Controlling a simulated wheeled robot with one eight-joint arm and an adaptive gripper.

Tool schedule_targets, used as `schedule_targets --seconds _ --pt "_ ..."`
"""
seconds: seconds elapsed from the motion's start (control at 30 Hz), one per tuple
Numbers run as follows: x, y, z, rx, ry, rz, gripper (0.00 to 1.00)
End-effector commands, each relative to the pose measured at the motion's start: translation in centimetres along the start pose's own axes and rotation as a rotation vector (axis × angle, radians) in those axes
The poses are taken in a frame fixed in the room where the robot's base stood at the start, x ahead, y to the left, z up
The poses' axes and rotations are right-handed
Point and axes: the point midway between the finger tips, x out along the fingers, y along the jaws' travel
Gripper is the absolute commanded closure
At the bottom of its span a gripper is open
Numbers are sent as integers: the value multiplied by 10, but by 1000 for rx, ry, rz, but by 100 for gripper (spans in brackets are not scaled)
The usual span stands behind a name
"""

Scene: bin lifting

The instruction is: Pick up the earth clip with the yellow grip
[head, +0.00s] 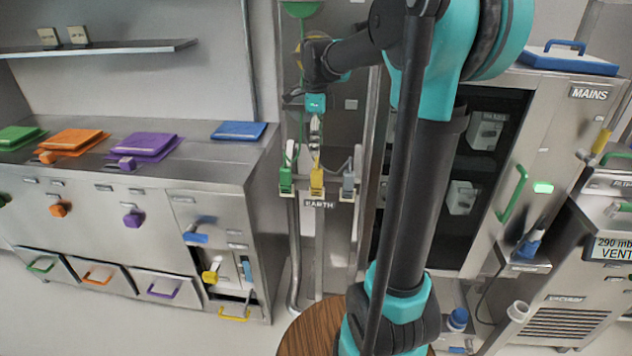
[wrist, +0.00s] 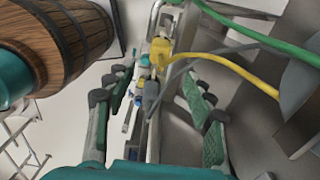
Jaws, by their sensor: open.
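The earth clip with the yellow grip (head: 317,181) hangs on the rail above the EARTH label, between a green-grip clip (head: 286,180) and a grey-grip clip (head: 348,184). My gripper (head: 315,128) is above the yellow grip in the head view, fingers pointing down. In the wrist view, the yellow grip (wrist: 160,50) with its yellow cable shows beyond my open fingers (wrist: 158,95). The grey grip (wrist: 152,92) appears between the fingers in that picture. I see no contact with any clip, though depth is hard to judge.
Green (wrist: 260,38), yellow and grey cables run close by on the right of the wrist view. A wooden barrel (wrist: 62,38) stands at its upper left. A steel counter (head: 195,165) with coloured lids is to the left; the MAINS cabinet (head: 545,140) is to the right.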

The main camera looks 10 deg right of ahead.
Motion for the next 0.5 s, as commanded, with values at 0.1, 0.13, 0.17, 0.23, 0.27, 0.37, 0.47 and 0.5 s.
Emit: schedule_targets --seconds 0.1,0.13,0.17,0.23,0.27,0.37,0.47,0.5 --pt "25 0 0 0 0 0 47" --pt "31 0 0 -1 0 0 47" --pt "37 0 0 -1 0 0 47" --pt "49 0 0 -1 0 0 47" --pt "54 0 0 -1 0 0 47" --pt "65 0 0 -1 0 0 47" --pt "71 0 0 -1 0 0 47" --pt "73 0 0 -1 0 0 47"
